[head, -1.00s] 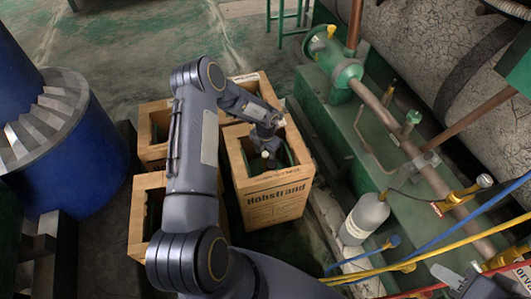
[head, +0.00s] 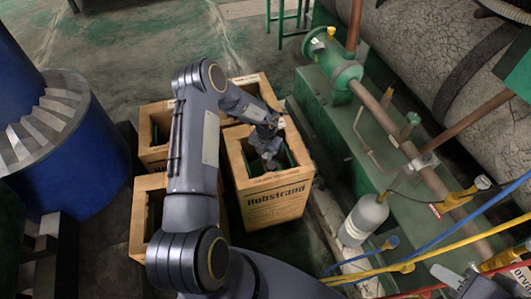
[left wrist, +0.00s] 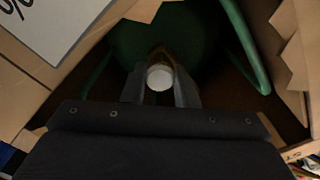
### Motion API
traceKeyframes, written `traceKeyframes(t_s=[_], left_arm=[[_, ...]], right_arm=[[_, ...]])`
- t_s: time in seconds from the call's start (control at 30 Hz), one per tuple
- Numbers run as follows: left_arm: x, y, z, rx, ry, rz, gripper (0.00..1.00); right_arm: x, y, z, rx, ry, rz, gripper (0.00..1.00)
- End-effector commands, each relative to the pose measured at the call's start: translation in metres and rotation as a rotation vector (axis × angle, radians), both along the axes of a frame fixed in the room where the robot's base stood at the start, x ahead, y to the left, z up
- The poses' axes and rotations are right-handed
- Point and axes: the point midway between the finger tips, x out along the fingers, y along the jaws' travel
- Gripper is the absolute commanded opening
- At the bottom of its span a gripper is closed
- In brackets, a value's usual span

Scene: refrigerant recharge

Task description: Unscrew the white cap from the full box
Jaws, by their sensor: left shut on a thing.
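The full box is an open-topped cardboard box marked Hobstrand (head: 275,205), in the middle of the head view. Inside it is a green cylinder (left wrist: 135,45) with a brass valve neck. The white cap (left wrist: 160,77) is on top of the neck, between the fingers of my left gripper (left wrist: 160,90). My left gripper (head: 268,155) reaches down into the box opening and is shut on the cap. In the head view the fingers and wrist mostly hide the cap. Part of my right gripper (head: 468,283) shows at the bottom right, away from the box; its fingers are unclear.
Other cardboard boxes (head: 150,182) stand left of and behind this one. A grey cylinder (head: 364,220) and green pipework (head: 345,75) are at the right. Blue, yellow and red hoses (head: 440,250) cross the lower right. A blue machine (head: 75,150) stands left.

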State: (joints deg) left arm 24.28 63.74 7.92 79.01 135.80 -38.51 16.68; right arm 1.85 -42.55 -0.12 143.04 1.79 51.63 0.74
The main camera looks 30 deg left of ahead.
Motion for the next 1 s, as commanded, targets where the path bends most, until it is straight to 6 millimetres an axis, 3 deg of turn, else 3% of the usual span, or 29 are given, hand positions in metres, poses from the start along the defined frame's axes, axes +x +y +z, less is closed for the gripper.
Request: traceKeyframes(t_s=[0.1, 0.43, 0.7, 1.0], left_arm=[[-0.0001, 0.0003, 0.0008, 0.000, 0.001, 0.080, 0.05], [0.0000, 0.0004, 0.0009, 0.001, 0.000, 0.119, 0.05], [0.0001, 0.0002, 0.0007, 0.000, 0.000, 0.396, 0.05], [0.0002, 0.0003, 0.0005, 0.000, 0.000, 0.425, 0.05]], right_arm=[[0.0000, 0.0000, 0.0035, 0.000, 0.000, 0.000, 0.36], [0.0000, 0.0000, 0.0046, 0.000, 0.000, 0.000, 0.36], [0.0001, 0.0000, 0.0121, 0.000, 0.000, 0.000, 0.36], [0.0000, 0.0000, 0.0125, 0.000, 0.000, 0.000, 0.36]])
